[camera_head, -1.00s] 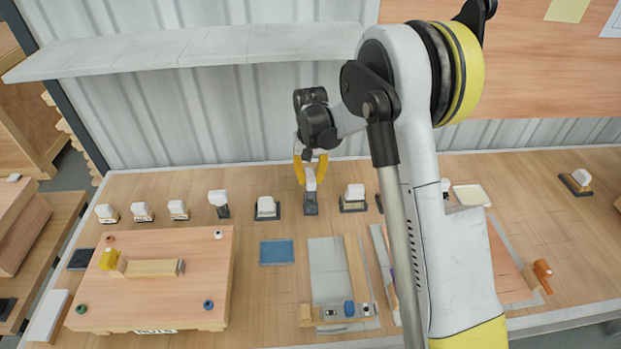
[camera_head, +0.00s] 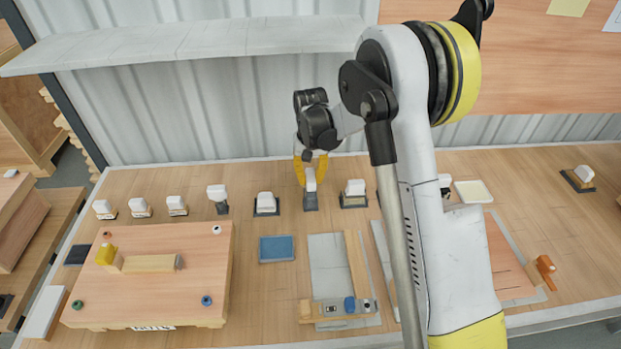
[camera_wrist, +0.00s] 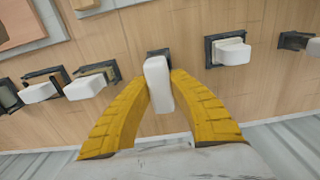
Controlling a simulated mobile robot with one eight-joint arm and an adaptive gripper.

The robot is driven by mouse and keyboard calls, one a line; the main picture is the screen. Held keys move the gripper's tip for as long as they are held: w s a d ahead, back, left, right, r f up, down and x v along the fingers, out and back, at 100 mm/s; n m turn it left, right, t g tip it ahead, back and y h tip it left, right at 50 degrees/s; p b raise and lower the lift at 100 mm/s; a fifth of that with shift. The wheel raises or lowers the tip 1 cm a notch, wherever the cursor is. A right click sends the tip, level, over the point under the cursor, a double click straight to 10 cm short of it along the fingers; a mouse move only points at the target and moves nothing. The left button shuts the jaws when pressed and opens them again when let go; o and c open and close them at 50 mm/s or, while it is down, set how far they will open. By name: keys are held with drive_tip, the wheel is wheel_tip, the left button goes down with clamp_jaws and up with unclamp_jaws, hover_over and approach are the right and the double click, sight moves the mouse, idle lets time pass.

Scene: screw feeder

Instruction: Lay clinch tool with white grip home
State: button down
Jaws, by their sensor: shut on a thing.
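My gripper (camera_head: 311,172) has yellow fingers closed around a white grip (camera_head: 311,180) at the back of the bench. In the wrist view the white grip (camera_wrist: 158,84) stands between the two fingertips of my gripper (camera_wrist: 160,92). Below the grip, a dark grey block-like base (camera_head: 310,202) stands on the bench. In the wrist view a dark holder edge (camera_wrist: 157,53) shows just beyond the grip. The tool's lower end is hidden, so I cannot tell how deep it sits.
White-gripped tools in dark holders stand on both sides, including a left neighbour (camera_head: 266,203) and a right neighbour (camera_head: 354,193). A wooden board (camera_head: 150,290) lies front left. A blue pad (camera_head: 277,249) and a grey plate (camera_head: 326,262) lie in front. A shelf (camera_head: 190,47) hangs above.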

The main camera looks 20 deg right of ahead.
drive_tip(key=shift+f, duration=0.4)
drive_tip(key=c, duration=1.2)
unclamp_jaws()
drive_tip(key=shift+r, duration=0.1)
wheel_tip(320, 180, up, 12)
drive_tip(key=shift+f, duration=0.1)
